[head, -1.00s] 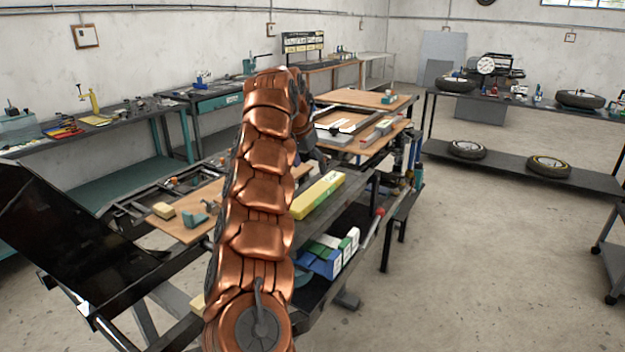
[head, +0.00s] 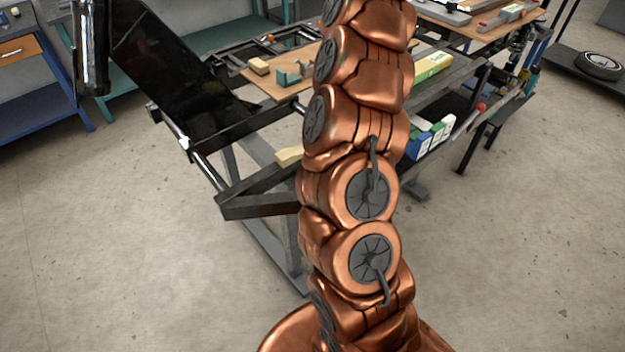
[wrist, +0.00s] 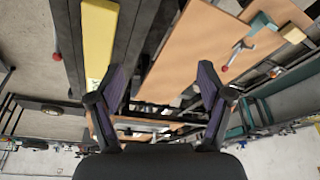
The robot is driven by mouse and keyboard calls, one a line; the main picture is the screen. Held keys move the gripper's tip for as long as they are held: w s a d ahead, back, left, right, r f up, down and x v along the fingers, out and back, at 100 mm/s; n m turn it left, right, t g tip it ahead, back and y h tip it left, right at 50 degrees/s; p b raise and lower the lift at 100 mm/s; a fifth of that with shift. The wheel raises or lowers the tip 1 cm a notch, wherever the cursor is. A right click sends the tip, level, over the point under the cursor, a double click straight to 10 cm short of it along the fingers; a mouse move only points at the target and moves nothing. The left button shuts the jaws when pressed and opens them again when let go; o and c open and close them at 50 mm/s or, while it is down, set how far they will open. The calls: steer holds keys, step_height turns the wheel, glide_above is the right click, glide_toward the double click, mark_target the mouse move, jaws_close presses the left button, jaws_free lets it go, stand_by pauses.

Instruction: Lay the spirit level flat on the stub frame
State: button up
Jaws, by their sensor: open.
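The spirit level looks to be the yellow-green bar (head: 433,68) lying along a dark beam, right of my arm in the head view. In the wrist view the yellow bar (wrist: 98,40) is at upper left, outside my left finger. My gripper (wrist: 162,70) is open, with nothing between its fingers; in the head view it is out of the picture. A dark frame of rails (head: 227,58) on the bench may be the stub frame; I cannot tell for sure. My arm hides part of the bench.
A wooden board (head: 280,82) holds small blocks and a teal piece (head: 288,76). Blue, white and green boxes (head: 425,135) stand on a lower shelf. A large black panel (head: 180,80) slants at left. The floor in front is clear.

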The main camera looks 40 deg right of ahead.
steer(key=w+a+n+y, duration=0.1)
steer(key=a+n, duration=0.4)
steer(key=a, duration=1)
steer(key=s+a+f+n+y, duration=0.15)
steer(key=s+a+n, duration=0.4)
steer(key=a, duration=0.95)
steer(key=s+a+f+g, duration=0.1)
steer(key=s+a+f, duration=0.2)
steer(key=s, duration=0.6)
steer(key=s+a+f+n+g, duration=0.1)
steer(key=s+a+f, duration=0.3)
steer(key=s, duration=0.6)
steer(key=s+a+f+n+g, duration=0.1)
steer(key=s+a+f, duration=0.3)
steer(key=s+f, duration=0.3)
steer(key=s, duration=0.3)
steer(key=shift+a, duration=0.25)
